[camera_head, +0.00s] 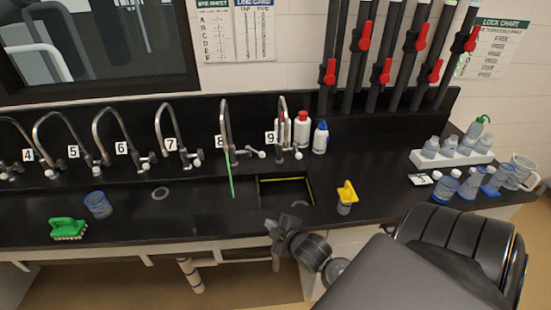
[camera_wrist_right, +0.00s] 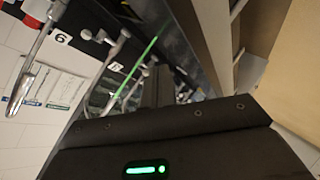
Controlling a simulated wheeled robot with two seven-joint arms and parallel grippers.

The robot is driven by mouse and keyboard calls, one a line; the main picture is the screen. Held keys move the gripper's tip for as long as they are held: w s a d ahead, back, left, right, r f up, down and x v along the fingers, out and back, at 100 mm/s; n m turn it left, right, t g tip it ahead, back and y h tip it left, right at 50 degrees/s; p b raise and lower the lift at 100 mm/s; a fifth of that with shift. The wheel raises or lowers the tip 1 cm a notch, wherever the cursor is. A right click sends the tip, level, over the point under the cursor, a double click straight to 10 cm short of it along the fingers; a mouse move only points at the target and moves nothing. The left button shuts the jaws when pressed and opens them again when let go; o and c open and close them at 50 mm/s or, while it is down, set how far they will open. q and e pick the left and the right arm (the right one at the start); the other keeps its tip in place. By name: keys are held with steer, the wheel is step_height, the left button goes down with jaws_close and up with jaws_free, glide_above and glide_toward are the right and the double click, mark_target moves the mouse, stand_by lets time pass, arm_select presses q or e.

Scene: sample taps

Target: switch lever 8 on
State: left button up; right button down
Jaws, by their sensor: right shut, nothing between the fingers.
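Tap 8 (camera_head: 226,130) stands on the black bench in the camera_head view, a tall curved metal spout beside its number plate (camera_head: 219,142). Its lever (camera_head: 252,152) with a pale end sits at the right of the tap's base. A thin bright green line (camera_head: 230,176) runs down below the spout. It also shows in the camera_wrist_right view (camera_wrist_right: 136,68). My right gripper (camera_head: 278,232) is dark, shut and empty, in front of the sink and apart from tap 8. My left gripper is not in view.
Tap 9 (camera_head: 282,125) stands just right of tap 8, and tap 7 (camera_head: 164,125) left. A sink opening (camera_head: 287,190) lies below tap 9.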

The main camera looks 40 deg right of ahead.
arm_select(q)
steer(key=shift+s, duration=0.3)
arm_select(e)
steer(key=shift+s+a+f+g, duration=0.2)
steer(key=shift+s+f+g, duration=0.15)
steer(key=shift+s, duration=0.25)
steer(key=shift+f, duration=0.1)
